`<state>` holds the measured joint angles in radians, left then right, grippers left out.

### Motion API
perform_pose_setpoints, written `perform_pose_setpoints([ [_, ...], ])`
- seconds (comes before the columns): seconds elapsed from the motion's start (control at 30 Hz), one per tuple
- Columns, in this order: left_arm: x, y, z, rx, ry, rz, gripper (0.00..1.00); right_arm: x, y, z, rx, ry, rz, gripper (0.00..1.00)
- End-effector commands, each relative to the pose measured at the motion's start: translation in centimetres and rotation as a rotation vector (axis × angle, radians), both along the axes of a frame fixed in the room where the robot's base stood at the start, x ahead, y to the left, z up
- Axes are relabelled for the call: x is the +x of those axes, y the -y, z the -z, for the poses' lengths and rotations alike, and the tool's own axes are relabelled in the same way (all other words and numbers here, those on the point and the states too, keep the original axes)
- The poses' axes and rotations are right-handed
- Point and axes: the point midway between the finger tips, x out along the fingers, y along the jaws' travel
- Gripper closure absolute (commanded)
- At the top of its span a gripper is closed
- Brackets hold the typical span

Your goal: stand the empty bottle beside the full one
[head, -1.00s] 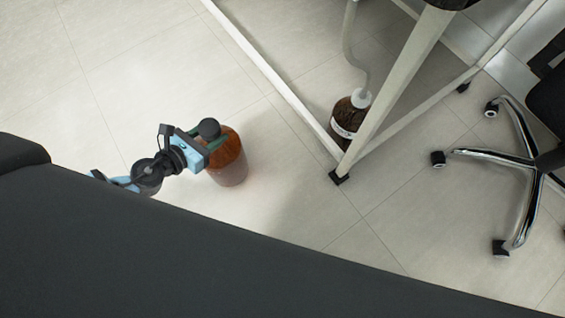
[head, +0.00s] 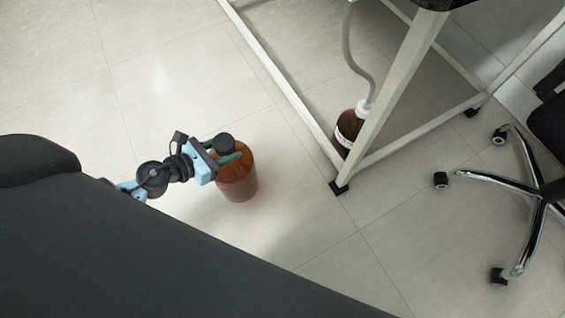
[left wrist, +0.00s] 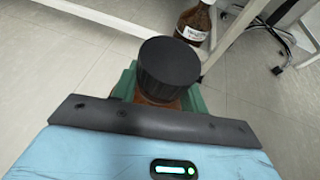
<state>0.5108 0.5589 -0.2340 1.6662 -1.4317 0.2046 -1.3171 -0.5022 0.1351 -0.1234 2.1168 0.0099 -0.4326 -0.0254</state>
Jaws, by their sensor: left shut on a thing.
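A brown bottle with a black cap (head: 238,182) is upright in my left gripper (head: 226,156), whose green fingers are shut around it just below the cap. I cannot tell whether its base touches the floor. In the left wrist view its black cap (left wrist: 168,70) fills the middle, between the green fingers. A second brown bottle (head: 349,126), with a white cap, a white label and a tube in its top, stands on the floor under the bench, partly hidden by a bench leg. It also shows in the left wrist view (left wrist: 194,22). My right gripper is not in view.
The white bench frame (head: 290,95) has a low floor rail on the held bottle's side and a leg with a black foot (head: 339,187). A chair with a chromed base (head: 500,184) stands at right. Floor tiles (head: 300,235) before the bench are clear.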

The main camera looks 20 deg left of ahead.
Motion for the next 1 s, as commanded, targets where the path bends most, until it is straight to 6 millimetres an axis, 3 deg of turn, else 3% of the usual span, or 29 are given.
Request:
perform_pose_setpoints([
  [0.47,0.6,0.3,-0.3,-0.001,0.007,0.000,1.00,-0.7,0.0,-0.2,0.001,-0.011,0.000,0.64],
  [1.0,8.2,6.0,0.5,-0.003,0.010,-0.002,1.00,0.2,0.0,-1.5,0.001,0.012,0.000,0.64],
])
